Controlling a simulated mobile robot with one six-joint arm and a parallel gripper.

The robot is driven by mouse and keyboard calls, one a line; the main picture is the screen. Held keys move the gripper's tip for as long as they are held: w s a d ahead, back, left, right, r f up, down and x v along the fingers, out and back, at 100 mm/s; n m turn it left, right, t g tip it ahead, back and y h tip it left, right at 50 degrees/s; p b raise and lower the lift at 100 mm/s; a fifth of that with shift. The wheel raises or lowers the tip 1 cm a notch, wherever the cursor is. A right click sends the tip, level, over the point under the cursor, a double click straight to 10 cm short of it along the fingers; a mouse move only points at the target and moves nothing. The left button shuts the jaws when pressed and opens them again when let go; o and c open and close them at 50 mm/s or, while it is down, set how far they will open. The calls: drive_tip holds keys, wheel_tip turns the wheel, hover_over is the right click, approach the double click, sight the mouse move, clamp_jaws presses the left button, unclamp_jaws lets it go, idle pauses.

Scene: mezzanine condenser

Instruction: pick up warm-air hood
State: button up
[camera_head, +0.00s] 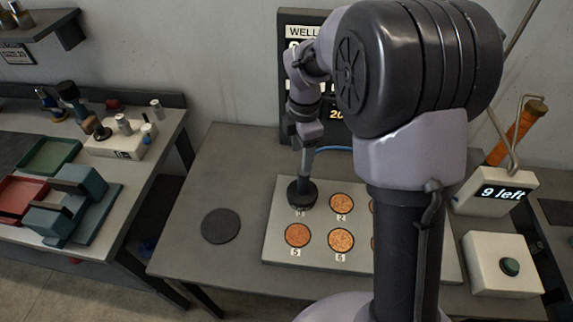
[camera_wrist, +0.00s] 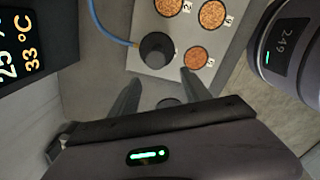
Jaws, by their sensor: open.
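The warm-air hood (camera_head: 302,193) looks like a small black dome over a well at the plate's far-left corner, with a "1"-like label beside it. A blue hose runs from it. It also shows in the wrist view (camera_wrist: 158,48), just beyond my fingertips. My gripper (camera_head: 304,175) points down above the hood, and from the head view I cannot tell whether it touches it. In the wrist view my gripper (camera_wrist: 160,79) has its two fingers spread apart with nothing between the tips. My arm hides the right part of the plate.
The pale plate (camera_head: 272,248) holds several orange-filled wells. A dark round disc (camera_head: 220,226) lies left of it. A tall dark sign (camera_head: 291,95) stands behind. A cluttered bench (camera_head: 100,233) is left.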

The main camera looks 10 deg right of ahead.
sight(303, 183)
drive_tip(key=f+b, duration=0.1)
drive_tip(key=f, duration=0.2)
drive_tip(key=f+b, duration=0.1)
drive_tip(key=f, duration=0.5)
drive_tip(key=shift+s+d+f+b, duration=0.15)
drive_tip(key=shift+d+f+b, duration=0.15)
drive_tip(key=shift+b, duration=0.1)
drive_tip(key=f, duration=0.1)
drive_tip(key=f+b, duration=0.1)
drive_tip(key=f, duration=0.1)
drive_tip(key=w+f+b, duration=0.1)
drive_tip(key=f, duration=0.1)
drive_tip(key=shift+d+f, duration=0.1)
drive_tip(key=shift+d, duration=0.2)
drive_tip(key=shift+r, duration=0.2)
clamp_jaws()
